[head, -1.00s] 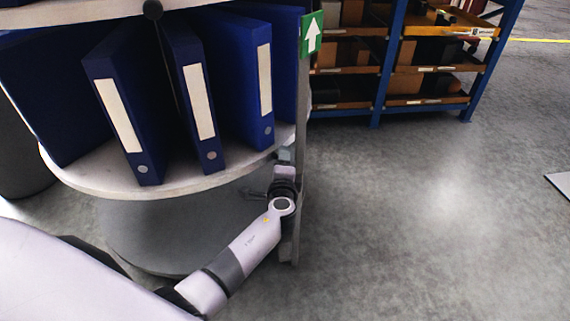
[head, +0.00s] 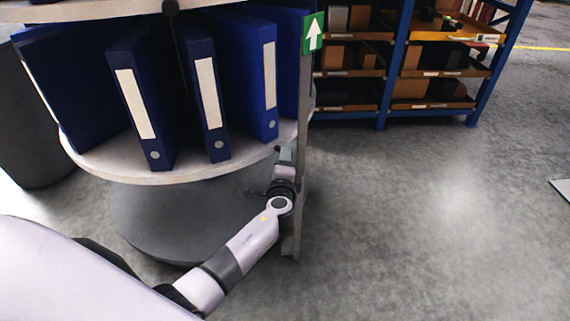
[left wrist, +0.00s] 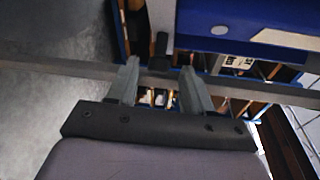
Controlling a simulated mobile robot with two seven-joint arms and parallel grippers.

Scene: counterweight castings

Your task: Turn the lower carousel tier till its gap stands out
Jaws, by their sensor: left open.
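The lower carousel tier (head: 110,165) is a pale round shelf carrying several blue binders (head: 208,85) with white labels. An upright grey post (head: 302,170) stands at its right edge, with a green sign (head: 314,33) bearing a white up arrow. My left gripper (head: 285,154) is beside the post, at or just below the tier's right rim; contact cannot be told. In the left wrist view its fingers (left wrist: 159,70) are apart, with a dark peg-like piece (left wrist: 159,48) just beyond and between the tips. A blue binder (left wrist: 245,18) shows above. No gap is clearly visible. My right gripper is not in view.
A grey round base (head: 160,225) sits under the tier. A dark grey cylinder (head: 35,130) stands at the left. Blue-framed shelving (head: 388,75) with orange-brown bins stands behind. The floor at the right is clear, except a flat pale object (head: 562,190) at the edge.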

